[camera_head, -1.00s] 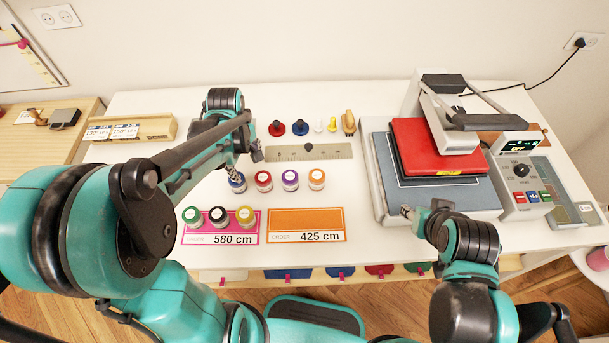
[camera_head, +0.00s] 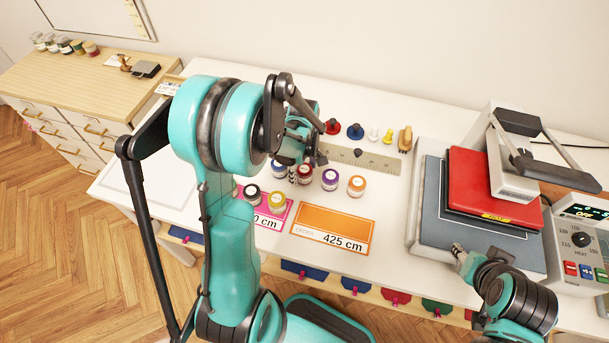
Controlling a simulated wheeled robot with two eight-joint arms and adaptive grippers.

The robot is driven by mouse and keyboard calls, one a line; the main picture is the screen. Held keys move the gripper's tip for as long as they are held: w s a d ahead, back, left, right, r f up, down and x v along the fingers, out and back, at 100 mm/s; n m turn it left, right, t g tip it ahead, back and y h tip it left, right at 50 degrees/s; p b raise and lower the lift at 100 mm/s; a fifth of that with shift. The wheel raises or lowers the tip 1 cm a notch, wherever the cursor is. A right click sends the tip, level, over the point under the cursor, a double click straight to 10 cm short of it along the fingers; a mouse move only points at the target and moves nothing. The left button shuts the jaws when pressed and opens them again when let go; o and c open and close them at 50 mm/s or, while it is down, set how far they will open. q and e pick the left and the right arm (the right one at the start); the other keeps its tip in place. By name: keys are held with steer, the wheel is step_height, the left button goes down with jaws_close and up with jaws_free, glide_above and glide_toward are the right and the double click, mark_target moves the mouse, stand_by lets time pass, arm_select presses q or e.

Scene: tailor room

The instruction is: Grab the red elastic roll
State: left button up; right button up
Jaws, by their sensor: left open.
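The red elastic roll (camera_head: 305,176) stands on the white table, in a row between the blue roll (camera_head: 279,170) and the purple roll (camera_head: 330,179). My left gripper (camera_head: 306,167) is open just above and around the red roll, its fingers partly covering it. I cannot tell whether they touch it. An orange roll (camera_head: 357,185) ends the row. The black roll (camera_head: 252,194) and yellow roll (camera_head: 277,201) stand on the pink order card (camera_head: 268,222). My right gripper (camera_head: 459,251) is by the heat press's front edge; its jaw opening is unclear.
A heat press with a red platen (camera_head: 490,182) stands at right. An orange order card (camera_head: 333,224) marked 425 cm lies in front of the rolls. A ruler (camera_head: 366,159) and several pins and stamps lie behind them. A wooden drawer cabinet (camera_head: 85,85) stands at left.

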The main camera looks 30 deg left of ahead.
arm_select(q)
steer(key=c, duration=1.2)
